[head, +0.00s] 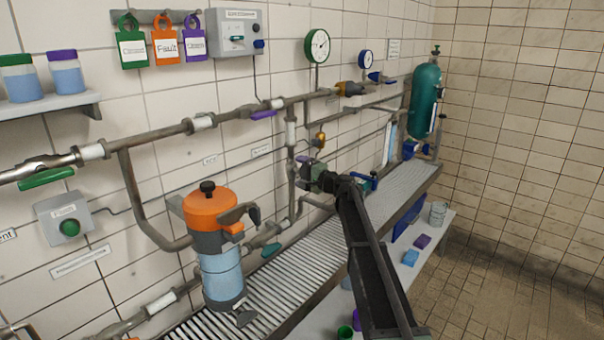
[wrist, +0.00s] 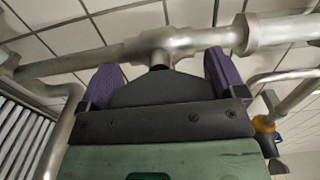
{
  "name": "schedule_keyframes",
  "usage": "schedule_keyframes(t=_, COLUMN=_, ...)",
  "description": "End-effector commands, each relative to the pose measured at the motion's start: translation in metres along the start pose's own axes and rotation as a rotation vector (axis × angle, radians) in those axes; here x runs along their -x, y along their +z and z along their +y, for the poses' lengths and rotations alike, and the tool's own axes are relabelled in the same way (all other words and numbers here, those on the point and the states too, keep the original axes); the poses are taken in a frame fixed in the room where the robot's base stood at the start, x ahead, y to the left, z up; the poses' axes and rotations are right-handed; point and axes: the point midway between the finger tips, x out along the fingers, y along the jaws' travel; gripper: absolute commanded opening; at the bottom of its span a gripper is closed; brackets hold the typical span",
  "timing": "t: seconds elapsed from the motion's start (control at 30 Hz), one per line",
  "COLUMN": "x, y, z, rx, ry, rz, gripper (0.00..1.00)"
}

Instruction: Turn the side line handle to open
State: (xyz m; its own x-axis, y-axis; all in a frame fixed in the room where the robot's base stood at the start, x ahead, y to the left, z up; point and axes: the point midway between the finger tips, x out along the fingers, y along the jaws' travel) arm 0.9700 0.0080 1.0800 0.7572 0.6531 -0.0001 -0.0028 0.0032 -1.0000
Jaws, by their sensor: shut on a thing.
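My gripper (head: 312,175) is at the vertical side pipe (head: 291,135) below the main wall pipe, reached by my dark arm from the lower right. It is shut on the side line handle, which is mostly hidden. A small purple piece (head: 301,158) shows beside it in the head view. In the wrist view, purple parts show left (wrist: 106,86) and right (wrist: 222,72) of my dark gripper body (wrist: 160,92). I cannot tell whether these are handle or finger pads. A grey pipe tee (wrist: 160,44) lies just beyond them. The exact contact is hidden.
An orange-topped filter canister (head: 210,205) stands left of my gripper. A grated bench (head: 265,290) runs below. A green tank (head: 426,95) stands at the right. The floor at right is clear.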

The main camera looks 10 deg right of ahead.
Motion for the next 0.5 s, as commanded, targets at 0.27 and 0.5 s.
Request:
schedule_keyframes(t=0.27, x=0.0007, y=0.0004, z=0.0005, rx=0.040, ry=0.001, rz=0.000, gripper=0.66)
schedule_keyframes(t=0.5, x=0.0007, y=0.0003, z=0.0006, rx=0.042, ry=0.001, rz=0.000, gripper=0.66)
